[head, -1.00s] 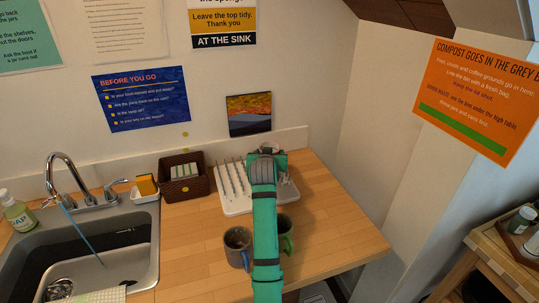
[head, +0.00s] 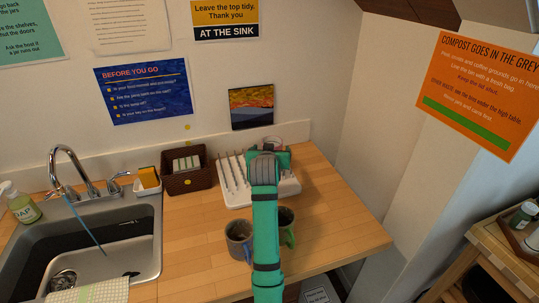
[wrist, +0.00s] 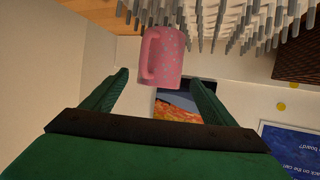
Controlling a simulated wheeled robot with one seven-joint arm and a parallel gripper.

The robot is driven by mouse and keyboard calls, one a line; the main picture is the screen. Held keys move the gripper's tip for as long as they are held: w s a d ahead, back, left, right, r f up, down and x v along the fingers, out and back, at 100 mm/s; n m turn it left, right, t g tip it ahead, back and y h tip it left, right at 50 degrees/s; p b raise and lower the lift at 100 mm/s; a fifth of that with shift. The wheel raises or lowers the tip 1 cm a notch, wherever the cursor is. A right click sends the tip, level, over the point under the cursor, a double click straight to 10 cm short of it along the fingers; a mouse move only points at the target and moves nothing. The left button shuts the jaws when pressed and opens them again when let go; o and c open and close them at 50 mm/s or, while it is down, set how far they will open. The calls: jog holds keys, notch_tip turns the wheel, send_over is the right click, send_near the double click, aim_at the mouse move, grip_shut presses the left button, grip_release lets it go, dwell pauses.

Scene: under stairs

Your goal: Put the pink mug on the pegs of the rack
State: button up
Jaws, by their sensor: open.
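The pink mug (wrist: 168,60) has pale speckles and a handle on its left in the wrist view, which is upside down. It is at the pegs of the white rack (wrist: 225,22); whether a peg is inside it is hidden. In the head view a little pink of the mug (head: 273,141) shows behind my gripper (head: 268,152), at the right part of the rack (head: 238,199). In the wrist view my gripper (wrist: 160,78) is open, and the mug is just beyond the fingertips, with clear space beside each finger.
A grey mug (head: 238,240) and a dark mug with a green handle (head: 288,222) stand on the counter, either side of my arm. A brown basket (head: 187,180) is left of the rack, then the sink (head: 140,255). The counter's right side is clear.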

jog(key=v, duration=0.7)
